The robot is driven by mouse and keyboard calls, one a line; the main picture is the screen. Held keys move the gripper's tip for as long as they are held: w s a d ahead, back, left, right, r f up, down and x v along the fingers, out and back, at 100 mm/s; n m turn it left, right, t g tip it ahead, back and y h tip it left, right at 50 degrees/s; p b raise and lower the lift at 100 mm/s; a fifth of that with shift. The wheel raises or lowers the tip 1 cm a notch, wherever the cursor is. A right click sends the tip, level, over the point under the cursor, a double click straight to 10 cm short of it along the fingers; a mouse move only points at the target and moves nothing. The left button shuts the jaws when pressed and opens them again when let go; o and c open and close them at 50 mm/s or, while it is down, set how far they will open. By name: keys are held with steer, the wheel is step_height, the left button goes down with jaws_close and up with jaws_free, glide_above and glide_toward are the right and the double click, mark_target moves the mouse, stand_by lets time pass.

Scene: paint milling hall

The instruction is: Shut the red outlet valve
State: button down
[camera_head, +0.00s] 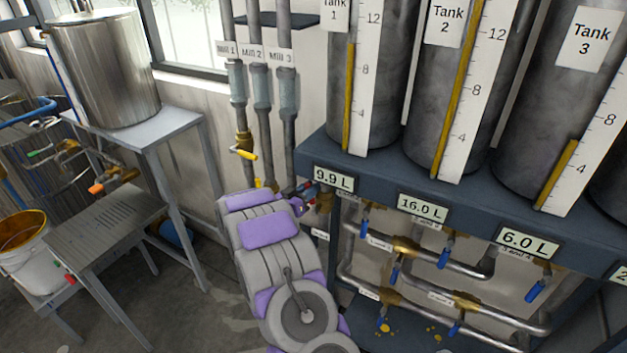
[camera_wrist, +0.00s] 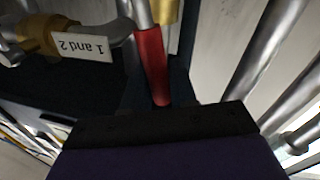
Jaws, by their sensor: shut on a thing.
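The red outlet valve's handle (camera_wrist: 152,65) stands in the middle of the wrist view, with a grey metal lever end above it and brass (camera_wrist: 168,10) behind. Its lower end runs down between the dark fingers of my gripper (camera_wrist: 156,92), which is shut on it. In the head view, my gripper (camera_head: 301,203) is at the left end of the blue tank rack, by the pipework. A small bit of red handle (camera_head: 309,187) shows there. My arm and the rack hide most of the valve, so I cannot tell its exact angle.
A tag reading "1 and 2" (camera_wrist: 78,46) is beside the handle. The blue rack (camera_head: 420,175) carries tanks above several blue-handled valves (camera_head: 394,272). A yellow-handled valve (camera_head: 246,154) is on the Mill 1 pipe. A steel table (camera_head: 150,135) and bucket (camera_head: 35,262) stand left.

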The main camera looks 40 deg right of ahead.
steer(key=w+a+f+n+t+p, duration=0.1)
steer(key=w+f+n+t+p, duration=0.1)
steer(key=n, duration=0.7)
steer(key=w+a+f+n+t+p, duration=0.2)
steer(key=w+f+n, duration=0.2)
steer(key=f+n, duration=0.3)
steer(key=shift+w+n+h+p, duration=0.3)
steer(key=shift+n+p, duration=0.05)
steer(key=shift+n, duration=0.55)
steer(key=shift+f, duration=0.1)
steer(key=c, duration=1.1)
jaws_free()
steer(key=shift+w+a+f, duration=0.1)
steer(key=shift+a, duration=0.05)
steer(key=shift+o, duration=0.2)
steer(key=shift+a, duration=0.1)
